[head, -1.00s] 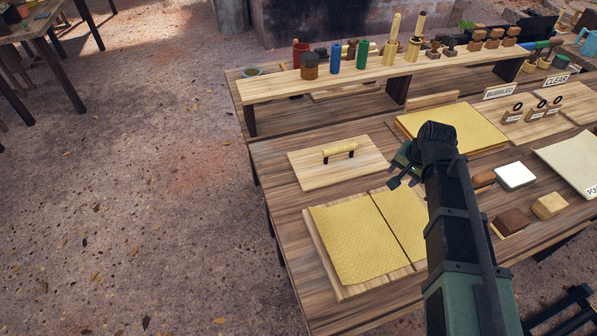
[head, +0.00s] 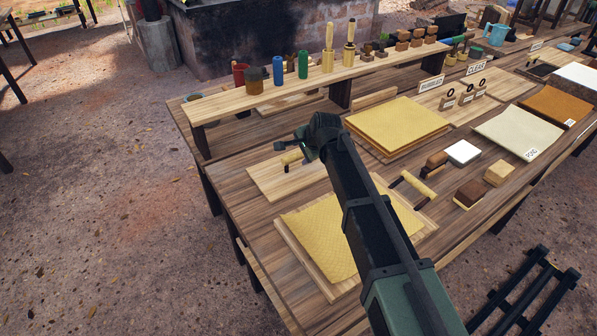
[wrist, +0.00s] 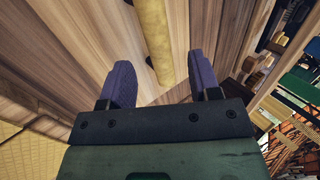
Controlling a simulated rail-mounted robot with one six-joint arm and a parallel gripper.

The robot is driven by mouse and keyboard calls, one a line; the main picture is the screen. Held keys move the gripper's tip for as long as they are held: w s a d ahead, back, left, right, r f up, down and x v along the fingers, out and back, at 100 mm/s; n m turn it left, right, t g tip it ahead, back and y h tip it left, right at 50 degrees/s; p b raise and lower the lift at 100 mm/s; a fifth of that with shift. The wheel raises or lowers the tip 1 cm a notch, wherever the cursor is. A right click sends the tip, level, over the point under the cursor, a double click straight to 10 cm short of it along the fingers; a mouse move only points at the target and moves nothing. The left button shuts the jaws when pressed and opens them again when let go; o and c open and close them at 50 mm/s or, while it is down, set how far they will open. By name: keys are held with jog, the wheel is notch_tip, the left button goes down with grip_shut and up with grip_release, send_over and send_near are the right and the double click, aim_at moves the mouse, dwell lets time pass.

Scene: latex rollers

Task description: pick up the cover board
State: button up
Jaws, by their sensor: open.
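The cover board (head: 262,181) is a flat pale wooden board lying on the table, with a yellow bar handle (head: 292,157) on dark brackets. My gripper (head: 288,155) is over the board, close to the handle, and my arm hides the board's right part. In the wrist view the yellow handle (wrist: 153,35) runs down between the two spread purple-grey fingers of my gripper (wrist: 161,78). The fingers are apart from the handle, with wood visible on both sides of it. How far the fingertips are above the board is hard to tell.
A raised shelf (head: 240,97) with jars and tools stands behind the board. A board with a yellow sheet (head: 315,235) lies in front, partly under my arm. A stack of yellow sheets (head: 398,125), a roller (head: 418,184) and blocks (head: 469,193) lie to the right.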

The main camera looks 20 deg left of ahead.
aim_at(300, 154)
jog(key=b+x, duration=0.4)
jog(key=x, duration=0.1)
jog(key=shift+f, duration=0.2)
jog(key=shift+s+r+p, duration=0.1)
jog(key=shift+r+p, duration=0.15)
jog(key=shift+p, duration=0.05)
jog(key=shift+c, duration=0.5)
grip_shut()
notch_tip(300, 154, up, 20)
jog(key=p, duration=2)
